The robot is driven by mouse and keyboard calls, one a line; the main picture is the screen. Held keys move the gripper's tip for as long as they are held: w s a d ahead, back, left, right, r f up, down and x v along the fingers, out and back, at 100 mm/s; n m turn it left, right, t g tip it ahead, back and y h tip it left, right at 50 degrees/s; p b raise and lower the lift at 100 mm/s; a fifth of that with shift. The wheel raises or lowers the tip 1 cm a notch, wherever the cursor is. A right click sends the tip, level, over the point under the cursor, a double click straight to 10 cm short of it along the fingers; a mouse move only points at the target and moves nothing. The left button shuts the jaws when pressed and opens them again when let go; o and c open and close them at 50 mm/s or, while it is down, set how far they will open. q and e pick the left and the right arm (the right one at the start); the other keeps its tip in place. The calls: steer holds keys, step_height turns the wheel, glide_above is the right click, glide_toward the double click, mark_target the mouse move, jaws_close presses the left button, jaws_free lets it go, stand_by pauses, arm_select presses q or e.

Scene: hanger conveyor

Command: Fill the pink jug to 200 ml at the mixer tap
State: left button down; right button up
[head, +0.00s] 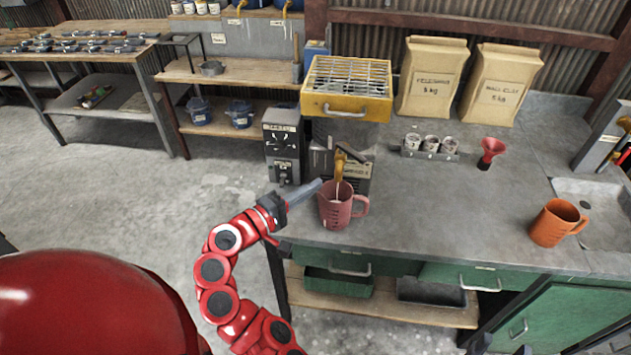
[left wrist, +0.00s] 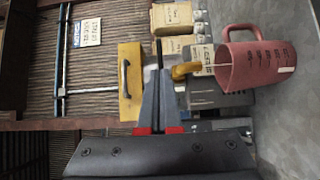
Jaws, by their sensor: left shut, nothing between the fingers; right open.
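The pink jug (head: 335,212) stands upright on the grey worktop, its handle to the right. The yellow mixer tap (head: 340,167) is above its mouth, and a thin pale stream runs from the spout into the jug. The left wrist view shows the jug (left wrist: 255,68) with dark marks on its side, the tap (left wrist: 184,71) and the stream, turned sideways. The liquid level is not visible. My left gripper (head: 316,186) is shut and empty, close beside the tap. My right gripper (head: 503,347) is partly in view at the bottom edge, open and away from the jug.
A grey machine (head: 283,145) stands left of the tap, and a yellow grated unit (head: 345,88) behind it. An orange jug (head: 556,223) stands at right near the sink (head: 603,230). A red funnel-shaped cup (head: 490,152) and small tins (head: 430,146) are farther back. Worktop right of the pink jug is clear.

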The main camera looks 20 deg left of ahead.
arm_select(q)
steer(key=p, duration=0.5)
glide_toward(355, 159)
steer(key=x, duration=0.5)
steer(key=shift+w+d+r, duration=0.15)
steer(key=shift+d, duration=0.15)
steer(key=shift+w+d, duration=0.2)
steer(key=shift+w, duration=0.45)
steer(key=shift+y, duration=0.3)
